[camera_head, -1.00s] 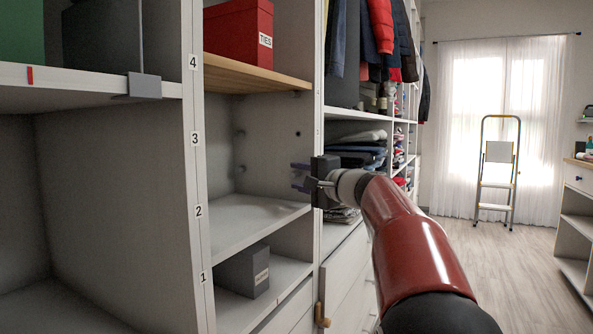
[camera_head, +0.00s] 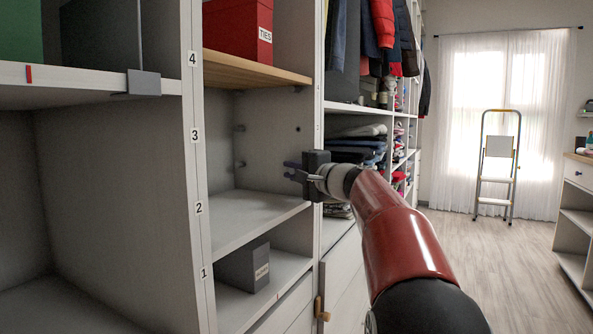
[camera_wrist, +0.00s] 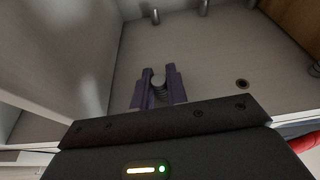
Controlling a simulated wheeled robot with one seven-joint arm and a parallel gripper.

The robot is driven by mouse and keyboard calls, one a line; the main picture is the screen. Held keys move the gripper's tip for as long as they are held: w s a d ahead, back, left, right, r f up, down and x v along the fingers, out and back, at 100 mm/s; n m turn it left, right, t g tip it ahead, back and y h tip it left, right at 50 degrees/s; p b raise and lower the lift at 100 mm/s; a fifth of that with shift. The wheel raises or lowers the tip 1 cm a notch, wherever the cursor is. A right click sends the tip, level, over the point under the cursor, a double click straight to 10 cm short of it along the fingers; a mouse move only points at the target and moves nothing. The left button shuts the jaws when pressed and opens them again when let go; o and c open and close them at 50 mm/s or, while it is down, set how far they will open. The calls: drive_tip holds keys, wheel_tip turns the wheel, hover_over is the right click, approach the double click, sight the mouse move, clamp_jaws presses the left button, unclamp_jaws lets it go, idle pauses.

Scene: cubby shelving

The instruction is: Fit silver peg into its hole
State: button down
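My gripper (camera_head: 291,170) is at the front of the open cubby, its purple fingers pointing left into it. In the wrist view, the fingers (camera_wrist: 160,88) are closed around a short silver peg (camera_wrist: 158,80), whose rounded end shows between the tips. A dark round hole (camera_wrist: 242,84) is in the pale panel, right of the fingers and apart from the peg. The hole also shows in the head view (camera_head: 297,129), above the gripper. In the head view the peg is too small to make out.
Silver pegs (camera_head: 240,165) stick out deeper in the cubby; they also show at the top of the wrist view (camera_wrist: 155,16). A wooden shelf (camera_head: 254,68) with a red box (camera_head: 238,28) is above. A grey box (camera_head: 244,266) stands in the compartment below.

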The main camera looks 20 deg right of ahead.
drive_tip(key=shift+s+a, duration=0.1)
drive_tip(key=shift+a, duration=0.05)
drive_tip(key=shift+s+a+f+b, duration=0.2)
drive_tip(key=shift+s+a+b, duration=0.85)
drive_tip(key=shift+a+b, duration=0.3)
drive_tip(key=shift+s+a+r, duration=0.1)
